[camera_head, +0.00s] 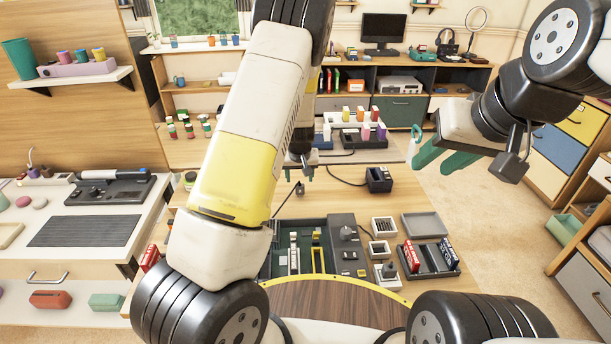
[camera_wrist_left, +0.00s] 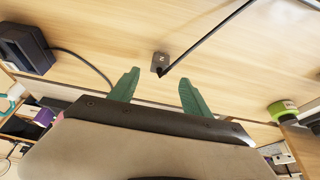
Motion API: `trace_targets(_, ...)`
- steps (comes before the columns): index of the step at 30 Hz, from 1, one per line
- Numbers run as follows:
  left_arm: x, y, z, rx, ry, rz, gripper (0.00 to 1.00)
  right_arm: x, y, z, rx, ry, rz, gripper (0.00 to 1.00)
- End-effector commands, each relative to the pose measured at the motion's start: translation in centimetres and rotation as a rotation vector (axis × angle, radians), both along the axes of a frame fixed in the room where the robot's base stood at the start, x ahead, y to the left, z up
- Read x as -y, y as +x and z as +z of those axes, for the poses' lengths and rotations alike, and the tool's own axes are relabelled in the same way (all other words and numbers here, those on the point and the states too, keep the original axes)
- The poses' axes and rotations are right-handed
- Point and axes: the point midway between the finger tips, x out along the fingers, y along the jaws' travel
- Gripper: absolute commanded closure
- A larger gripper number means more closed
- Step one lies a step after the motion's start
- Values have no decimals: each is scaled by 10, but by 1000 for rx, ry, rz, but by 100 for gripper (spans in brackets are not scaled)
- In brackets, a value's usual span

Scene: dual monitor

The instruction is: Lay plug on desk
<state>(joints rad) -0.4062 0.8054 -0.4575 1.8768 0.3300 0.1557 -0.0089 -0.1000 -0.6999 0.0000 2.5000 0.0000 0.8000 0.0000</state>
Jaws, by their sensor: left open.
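The plug (camera_head: 300,188) is a small grey block on a black cable. In the head view it is on the wooden desk (camera_head: 335,200), just in front of my left gripper (camera_head: 303,168). In the left wrist view the plug (camera_wrist_left: 159,62) appears between and just past the spread green fingertips of my left gripper (camera_wrist_left: 155,74). The fingers do not hold it, and its cable runs up to the right. My left arm hides part of the desk. My right gripper (camera_head: 440,152) is raised at the right, with its green fingers apart and nothing between them.
A black block with a cable (camera_head: 379,180) stands to the right of the plug; it also shows in the left wrist view (camera_wrist_left: 22,42). A dark organizer tray (camera_head: 345,235) and small containers are nearer. A rack with colourful items (camera_head: 352,135) stands behind. Bare wood surrounds the plug.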

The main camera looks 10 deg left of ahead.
Motion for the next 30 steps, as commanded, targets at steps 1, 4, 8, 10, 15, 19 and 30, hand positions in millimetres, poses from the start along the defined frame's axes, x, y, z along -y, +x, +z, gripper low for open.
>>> trace_targets(1,-1,2,-5,-1,4,1,44,0,0,0,0,0,0,64)
trace_targets(4,-1,5,-15,-2,3,0,44,0,0,0,0,0,0,64)
trace_targets(8,-3,10,-29,-2,4,1,44,0,0,0,0,0,0,64)
trace_targets(10,-2,12,-38,-3,3,-1,44,0,0,0,0,0,0,64)
trace_targets(15,-3,19,-63,-3,3,0,44,0,0,0,0,0,0,64)
trace_targets(19,-4,24,-73,-1,2,0,44,0,0,0,0,0,0,64)
trace_targets(30,-4,25,-75,-1,2,0,65,0,0,0,0,0,0,64)
